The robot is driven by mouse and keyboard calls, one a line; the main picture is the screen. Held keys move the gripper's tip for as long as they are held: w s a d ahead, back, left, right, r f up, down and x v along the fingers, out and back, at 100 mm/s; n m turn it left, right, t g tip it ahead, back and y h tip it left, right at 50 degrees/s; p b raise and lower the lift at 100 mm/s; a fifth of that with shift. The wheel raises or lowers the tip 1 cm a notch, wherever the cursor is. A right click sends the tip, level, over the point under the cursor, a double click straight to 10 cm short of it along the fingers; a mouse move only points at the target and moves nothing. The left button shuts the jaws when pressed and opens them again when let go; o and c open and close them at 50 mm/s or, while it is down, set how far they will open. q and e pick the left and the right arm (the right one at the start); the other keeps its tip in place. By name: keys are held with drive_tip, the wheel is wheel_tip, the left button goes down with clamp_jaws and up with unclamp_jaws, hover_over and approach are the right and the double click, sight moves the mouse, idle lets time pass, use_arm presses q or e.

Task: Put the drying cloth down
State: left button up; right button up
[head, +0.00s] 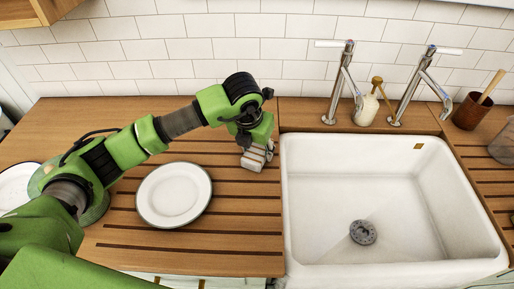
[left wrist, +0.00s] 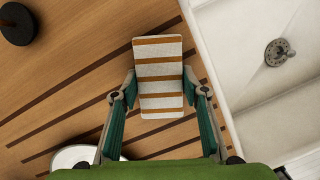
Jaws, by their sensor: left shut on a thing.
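The drying cloth (left wrist: 160,70) is a folded white rectangle with orange-brown stripes. In the left wrist view it sits between the two fingers of my left gripper (left wrist: 160,88), which is shut on it. In the head view the left gripper (head: 257,156) points down over the wooden draining board (head: 235,235), just left of the sink, and the pale cloth shows only in small part at the fingers. I cannot tell whether the cloth touches the board. My right gripper is in neither view.
A white sink (head: 400,255) lies to the right, with two taps (head: 342,80) and a soap bottle (head: 366,110) behind. A white plate (head: 174,195) lies on the board to the left. A brown cup (head: 470,112) stands far right. Board in front of the gripper is clear.

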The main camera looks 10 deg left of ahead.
use_arm(q)
drive_tip(key=shift+f, duration=0.15)
drive_tip(key=o, duration=1)
drive_tip(key=shift+r, duration=0.25)
drive_tip(key=shift+s+r, duration=0.1)
drive_tip(key=shift+r, duration=0.25)
drive_tip(key=b+v, duration=0.2)
drive_tip(key=v, duration=0.9)
drive_tip(key=shift+s, duration=0.1)
